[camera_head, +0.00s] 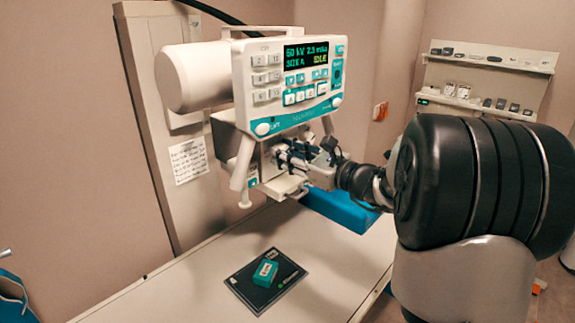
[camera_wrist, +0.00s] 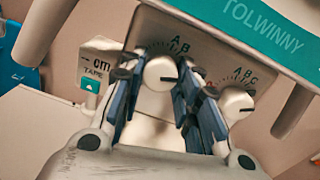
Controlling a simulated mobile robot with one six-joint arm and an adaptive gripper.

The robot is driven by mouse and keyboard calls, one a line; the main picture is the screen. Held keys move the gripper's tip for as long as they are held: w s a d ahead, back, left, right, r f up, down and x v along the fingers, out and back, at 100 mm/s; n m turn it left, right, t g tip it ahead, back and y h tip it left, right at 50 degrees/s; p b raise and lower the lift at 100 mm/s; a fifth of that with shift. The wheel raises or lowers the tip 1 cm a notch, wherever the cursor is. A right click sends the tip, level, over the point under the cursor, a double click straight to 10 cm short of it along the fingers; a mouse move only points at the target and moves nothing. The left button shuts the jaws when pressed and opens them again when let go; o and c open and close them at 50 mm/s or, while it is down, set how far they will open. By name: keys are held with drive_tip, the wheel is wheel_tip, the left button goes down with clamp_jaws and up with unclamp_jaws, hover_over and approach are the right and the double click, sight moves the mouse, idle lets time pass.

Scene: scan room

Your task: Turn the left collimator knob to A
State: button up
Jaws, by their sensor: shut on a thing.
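The left collimator knob (camera_wrist: 158,68) is a pale round knob with a dark pointer line, under the letters A and B on the collimator front in the wrist view. My gripper (camera_wrist: 162,78) has one blue-padded finger on each side of this knob and is shut on it. The pointer line lies toward the right side of the knob; I cannot tell exactly which mark it meets. The right knob (camera_wrist: 237,103), with its own letters A, B, C, is just right of my right finger. In the head view my gripper (camera_head: 293,160) reaches the collimator box (camera_head: 267,162) and hides the knobs.
A control panel (camera_head: 289,122) with handles hangs above the collimator. Below is a white table (camera_head: 190,285) with a dark plate (camera_head: 242,290) bearing a green block (camera_head: 265,272). A blue pad (camera_head: 340,209) lies behind.

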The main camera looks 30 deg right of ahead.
drive_tip(key=n+b, duration=1.2)
drive_tip(key=b, duration=0.5)
drive_tip(key=shift+h+b, duration=0.3)
drive_tip(key=shift+b, duration=0.1)
drive_tip(key=shift+r+n, duration=0.1)
drive_tip(key=shift+n, duration=0.2)
drive_tip(key=o, duration=1.1)
drive_tip(key=shift+c, duration=0.2)
drive_tip(key=shift+d, duration=0.1)
